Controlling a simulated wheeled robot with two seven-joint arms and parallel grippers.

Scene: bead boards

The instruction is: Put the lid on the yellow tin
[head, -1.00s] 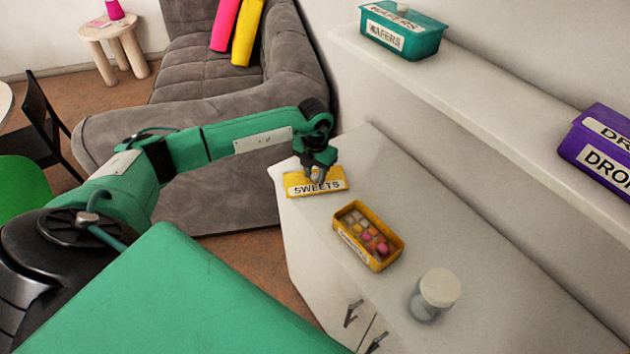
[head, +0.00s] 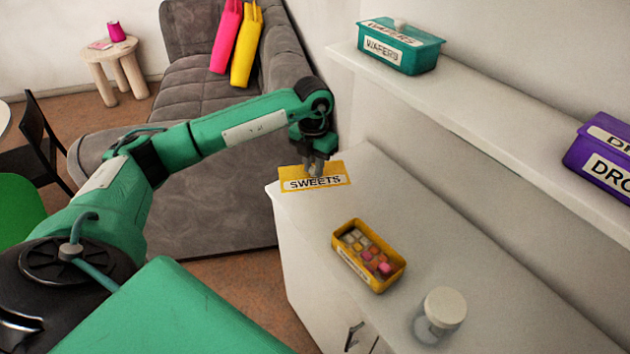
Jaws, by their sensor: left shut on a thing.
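The open yellow tin (head: 349,268) stands on the white cabinet top, with several small coloured sweets inside. The yellow lid (head: 340,172), labelled SWEETS, is at the far left end of the cabinet top. My left gripper (head: 316,171) is shut on the lid from above; the fingers hide the part it grips. The lid looks tilted, with its label facing me. I cannot tell whether its lower edge touches the cabinet. My right gripper does not show.
A jar with a white lid (head: 445,306) stands to the right of the tin on the cabinet top (head: 385,190). A shelf (head: 480,125) above holds a teal WAFERS tin (head: 430,55) and a purple tin (head: 590,172). A grey sofa (head: 220,190) stands behind.

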